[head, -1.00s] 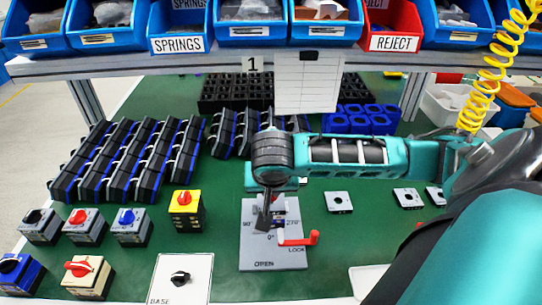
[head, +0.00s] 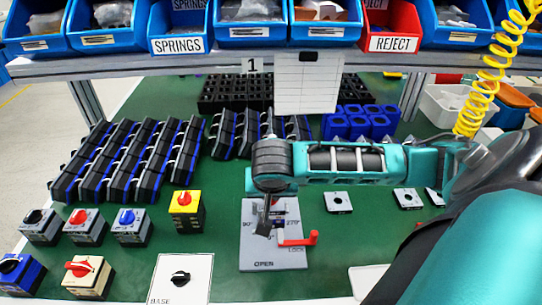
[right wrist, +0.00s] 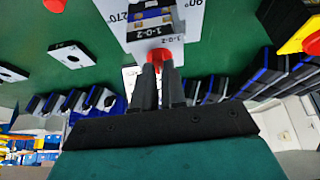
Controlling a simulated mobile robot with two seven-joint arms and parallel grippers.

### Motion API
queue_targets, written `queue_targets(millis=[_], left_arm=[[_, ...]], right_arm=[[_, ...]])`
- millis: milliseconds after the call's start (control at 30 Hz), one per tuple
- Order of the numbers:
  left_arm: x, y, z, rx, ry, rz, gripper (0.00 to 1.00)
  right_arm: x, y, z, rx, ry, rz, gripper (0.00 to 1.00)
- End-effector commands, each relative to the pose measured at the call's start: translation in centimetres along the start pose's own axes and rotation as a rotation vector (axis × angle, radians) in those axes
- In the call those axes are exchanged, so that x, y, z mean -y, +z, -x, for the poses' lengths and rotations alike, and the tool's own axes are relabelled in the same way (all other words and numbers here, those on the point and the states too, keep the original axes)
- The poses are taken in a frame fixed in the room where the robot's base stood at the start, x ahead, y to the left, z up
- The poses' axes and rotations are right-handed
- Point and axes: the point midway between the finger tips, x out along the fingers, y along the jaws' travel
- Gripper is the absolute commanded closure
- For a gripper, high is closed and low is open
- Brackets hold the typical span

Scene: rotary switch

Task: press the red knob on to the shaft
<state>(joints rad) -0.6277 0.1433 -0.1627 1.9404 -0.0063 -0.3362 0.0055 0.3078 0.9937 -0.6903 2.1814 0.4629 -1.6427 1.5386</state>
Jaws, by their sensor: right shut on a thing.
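My right gripper (right wrist: 160,85) is shut on the red knob (right wrist: 158,56), which shows between its fingertips in the right wrist view. There the knob is at the edge of the switch body (right wrist: 150,16) with its 1-0-2 label; I cannot tell whether it is seated on the shaft, which is hidden. In the head view my right gripper (head: 264,222) points down over the grey fixture plate (head: 273,257) marked OPEN and LOCK, and hides most of the switch. A red lock lever (head: 299,240) sits at the plate's right side. My left gripper is not in view.
A white BASE card (head: 180,287) with a black knob lies front left. A yellow switch box (head: 186,218) and several other switches stand at the left. Grey plates (head: 338,202) lie at the right. Blue bins (head: 250,30) line the shelf above.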

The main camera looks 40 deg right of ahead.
Motion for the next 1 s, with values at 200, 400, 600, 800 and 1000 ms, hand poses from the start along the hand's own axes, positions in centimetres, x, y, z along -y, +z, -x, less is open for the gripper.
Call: queue_targets(millis=[200,400,600,800,1000], left_arm=[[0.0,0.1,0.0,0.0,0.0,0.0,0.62],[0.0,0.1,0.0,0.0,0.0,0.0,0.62],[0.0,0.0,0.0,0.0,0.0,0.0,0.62],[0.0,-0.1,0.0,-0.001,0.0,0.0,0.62],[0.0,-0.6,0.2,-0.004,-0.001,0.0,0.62]], right_arm=[[-0.1,0.6,-0.4,0.014,0.005,0.005,1.0],[-0.1,0.5,-0.3,0.012,0.004,0.004,0.74],[-0.1,0.3,-0.2,0.008,0.003,0.003,0.59],[0.0,0.3,-0.1,0.007,0.002,0.002,0.59],[0.1,0.2,2.0,0.006,-0.003,0.002,0.59]])
